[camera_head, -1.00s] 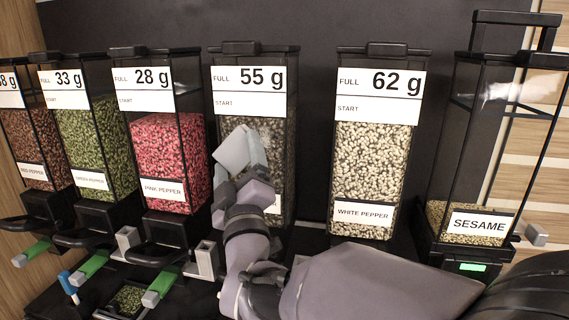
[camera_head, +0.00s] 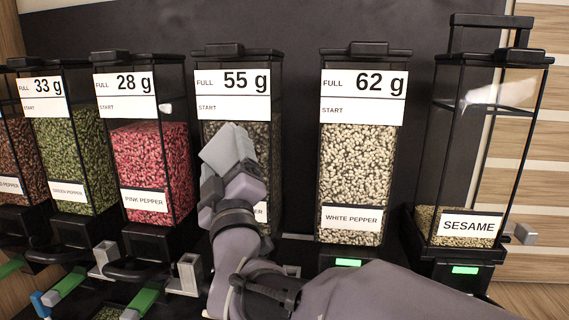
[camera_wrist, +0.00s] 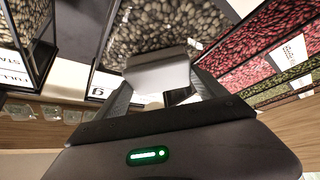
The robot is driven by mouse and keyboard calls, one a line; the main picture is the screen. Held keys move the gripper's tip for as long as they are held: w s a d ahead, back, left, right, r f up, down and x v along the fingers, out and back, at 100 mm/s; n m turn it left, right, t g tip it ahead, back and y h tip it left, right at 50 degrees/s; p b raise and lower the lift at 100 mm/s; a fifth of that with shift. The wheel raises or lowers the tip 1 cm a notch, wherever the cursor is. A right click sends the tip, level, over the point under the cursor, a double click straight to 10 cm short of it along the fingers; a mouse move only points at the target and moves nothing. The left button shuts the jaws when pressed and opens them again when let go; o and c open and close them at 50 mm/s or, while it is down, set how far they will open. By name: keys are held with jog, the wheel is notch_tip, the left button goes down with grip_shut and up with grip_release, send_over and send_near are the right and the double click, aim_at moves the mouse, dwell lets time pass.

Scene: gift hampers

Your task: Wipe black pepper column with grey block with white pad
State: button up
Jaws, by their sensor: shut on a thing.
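The black pepper column (camera_head: 264,150) is a clear dispenser with a "55 g" label, filled with dark peppercorns. My gripper (camera_head: 214,188) is in front of its lower left part. It is shut on the grey block (camera_head: 229,148), which is held up against or just before the column's front face. In the wrist view the block (camera_wrist: 158,76) sits between the two fingers of my gripper (camera_wrist: 165,95), with peppercorns behind it. The white pad cannot be clearly made out. My gripper and arm hide part of the column's lower label.
The pink pepper column (camera_head: 150,165) stands close on the left, the white pepper column (camera_head: 358,160) on the right. The sesame dispenser (camera_head: 470,150) is at far right. Green-handled levers (camera_head: 68,284) and grey outlets (camera_head: 188,272) jut out below on the left.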

jog(key=shift+a, duration=0.4)
jog(key=shift+s+a+b, duration=0.15)
jog(key=shift+s+b, duration=0.6)
jog(key=shift+s, duration=0.7)
jog(key=shift+s+a+b, duration=0.1)
jog(key=shift+s+b, duration=0.6)
jog(key=shift+s, duration=0.7)
jog(key=s+b, duration=0.1)
jog(key=s, duration=0.2)
jog(key=shift+a, duration=0.1)
